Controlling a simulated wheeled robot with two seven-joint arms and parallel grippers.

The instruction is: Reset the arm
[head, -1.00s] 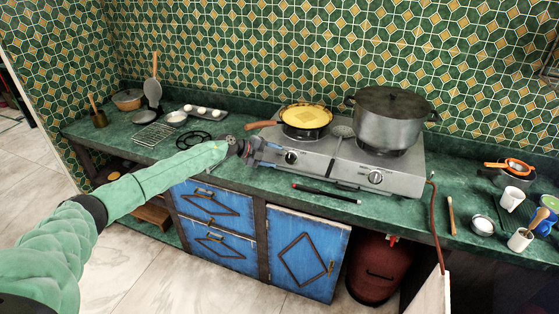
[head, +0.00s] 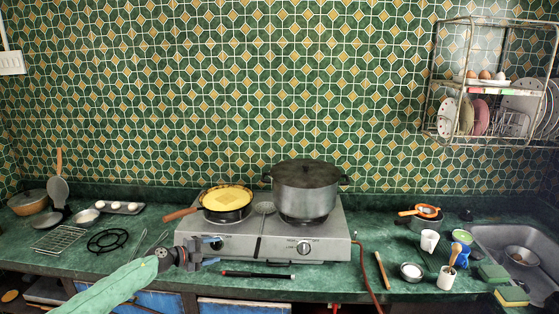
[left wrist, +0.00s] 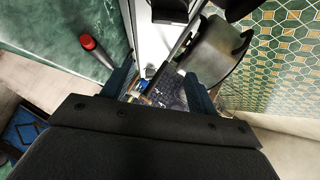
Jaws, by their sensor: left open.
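My left arm comes in from the lower left. Its gripper (head: 213,251) is open and empty, in front of the left part of the grey gas hotplate (head: 262,246). The left knob is largely hidden by the gripper; the right knob (head: 303,248) is in plain view. In the left wrist view the two dark fingers (left wrist: 158,88) stand apart, with the hotplate and a pot beyond them. A pan with yellow food (head: 227,198) sits on the left burner and a large lidded pot (head: 305,188) on the right one. My right gripper is not in view.
A black and red stick (head: 257,274) lies on the green counter before the hotplate. A wire rack (head: 52,240) and a black ring trivet (head: 107,240) lie left. Cups (head: 429,241), a small bowl (head: 411,271) and a sink (head: 520,250) are right. A dish rack (head: 490,100) hangs above.

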